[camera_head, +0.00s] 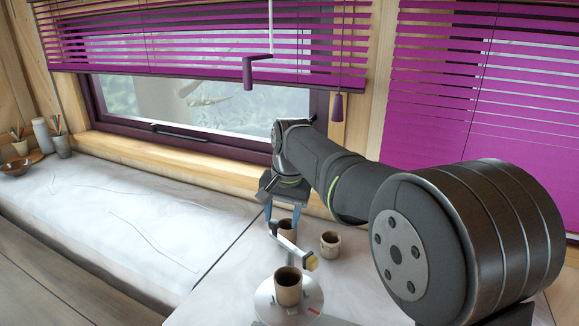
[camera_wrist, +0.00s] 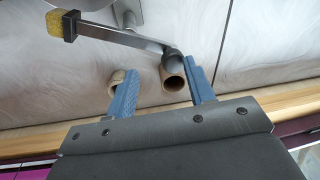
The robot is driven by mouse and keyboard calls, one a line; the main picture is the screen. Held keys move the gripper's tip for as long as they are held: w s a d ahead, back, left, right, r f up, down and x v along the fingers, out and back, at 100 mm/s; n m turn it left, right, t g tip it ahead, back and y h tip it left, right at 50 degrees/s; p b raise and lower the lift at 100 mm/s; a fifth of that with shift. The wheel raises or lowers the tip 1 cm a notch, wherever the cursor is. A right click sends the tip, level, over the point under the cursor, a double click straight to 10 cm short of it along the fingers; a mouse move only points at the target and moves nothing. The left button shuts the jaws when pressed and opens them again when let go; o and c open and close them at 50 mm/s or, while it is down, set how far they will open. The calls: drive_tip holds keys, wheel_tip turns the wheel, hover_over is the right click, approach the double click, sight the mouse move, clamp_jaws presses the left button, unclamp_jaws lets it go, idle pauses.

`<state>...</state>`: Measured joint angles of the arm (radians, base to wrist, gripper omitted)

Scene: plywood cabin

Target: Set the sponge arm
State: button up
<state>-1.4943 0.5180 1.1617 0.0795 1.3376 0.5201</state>
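The sponge arm is a flat metal bar (camera_head: 290,243) with a yellow sponge (camera_head: 311,263) at one end. In the head view the sponge is near the right rim of a brown pot (camera_head: 288,286) on a round white turntable (camera_head: 268,309); I cannot tell if they touch. In the wrist view the bar (camera_wrist: 120,36) runs from the sponge (camera_wrist: 68,24) at upper left to a dark rounded end (camera_wrist: 173,61). My gripper (camera_head: 283,220) is open, blue fingers apart, pointing down near that end. In the wrist view the gripper (camera_wrist: 165,85) seems to hold nothing.
Two more cups stand behind the turntable: one (camera_head: 287,229) by my gripper, one (camera_head: 330,244) to its right. The white table (camera_head: 130,205) is clear to the left. Window, purple blinds (camera_head: 200,40) and a hanging crank (camera_head: 249,72) are behind. Jars (camera_head: 62,145) and a bowl (camera_head: 15,168) sit far left.

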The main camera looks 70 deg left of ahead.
drive_tip(key=f, duration=0.1)
drive_tip(key=f+n, duration=0.1)
drive_tip(key=f+n+t, duration=0.1)
drive_tip(key=shift+s+a, duration=0.1)
drive_tip(key=shift+s, duration=0.2)
drive_tip(key=shift+s+a+f+n+t+y, duration=0.15)
drive_tip(key=shift+a+f+n+y, duration=0.1)
drive_tip(key=shift+n, duration=0.3)
drive_tip(key=shift+a+f+n+t+y, duration=0.15)
drive_tip(key=shift+n+y, duration=0.1)
drive_tip(key=shift+n, duration=0.3)
drive_tip(key=shift+r+m, duration=0.15)
drive_tip(key=shift+m, duration=0.25)
wheel_tip(320, 180, up, 10)
drive_tip(key=m+t, duration=0.1)
drive_tip(key=m, duration=0.4)
hover_over(277, 222)
drive_tip(key=d, duration=0.1)
drive_tip(key=w+d+r+g+h, duration=0.1)
drive_tip(key=d+r+h, duration=0.1)
drive_tip(key=r, duration=0.5)
drive_tip(key=shift+w+d+r+g+h, duration=0.3)
drive_tip(key=shift+d+r+g, duration=0.1)
drive_tip(key=shift+d, duration=0.2)
idle(0.7)
